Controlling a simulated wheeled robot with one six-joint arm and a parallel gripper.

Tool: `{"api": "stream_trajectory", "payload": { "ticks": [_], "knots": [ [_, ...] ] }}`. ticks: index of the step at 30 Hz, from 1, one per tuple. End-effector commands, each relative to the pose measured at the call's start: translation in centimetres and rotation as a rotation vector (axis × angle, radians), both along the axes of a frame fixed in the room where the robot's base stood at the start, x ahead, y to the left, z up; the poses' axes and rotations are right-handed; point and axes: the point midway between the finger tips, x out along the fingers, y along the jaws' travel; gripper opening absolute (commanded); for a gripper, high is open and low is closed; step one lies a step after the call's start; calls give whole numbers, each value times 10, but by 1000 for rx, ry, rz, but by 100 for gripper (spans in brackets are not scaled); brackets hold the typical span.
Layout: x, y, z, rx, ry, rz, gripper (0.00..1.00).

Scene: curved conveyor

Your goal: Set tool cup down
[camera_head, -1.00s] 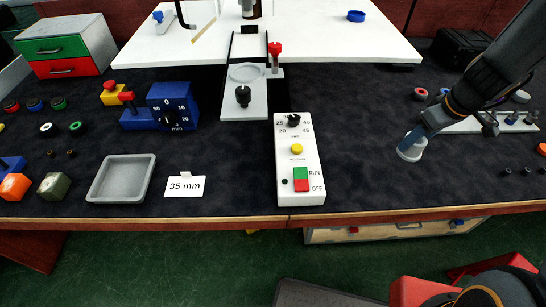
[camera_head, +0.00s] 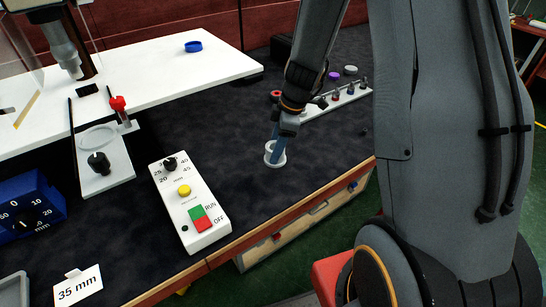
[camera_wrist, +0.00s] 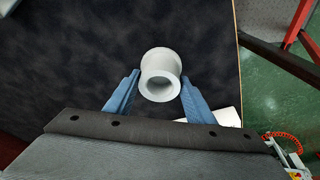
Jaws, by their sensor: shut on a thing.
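The tool cup (camera_head: 274,158) is a short, white, hollow cup over the dark mat on the right part of the bench, near its front edge. In the wrist view the cup (camera_wrist: 160,68) sits between my gripper's two blue fingers, its round opening facing the camera. My gripper (camera_head: 277,143) comes down from above and is shut on the cup. The cup's base is at or very close to the mat; I cannot tell whether it touches.
A white control box (camera_head: 190,203) with green and red buttons stands left of the cup. A white rack (camera_head: 339,102) with small tools lies behind and right. A 35 mm card (camera_head: 78,287) is at the lower left. Dark mat around the cup is clear.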

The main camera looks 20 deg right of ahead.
Motion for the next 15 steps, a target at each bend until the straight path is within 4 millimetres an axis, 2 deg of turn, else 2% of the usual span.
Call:
{"api": "stream_trajectory", "payload": {
  "ticks": [10,15],
  "knots": [
    [0,0,-38,0,1,-2,21],
    [1,0,-45,-1,-1,-2,21]
  ]
}}
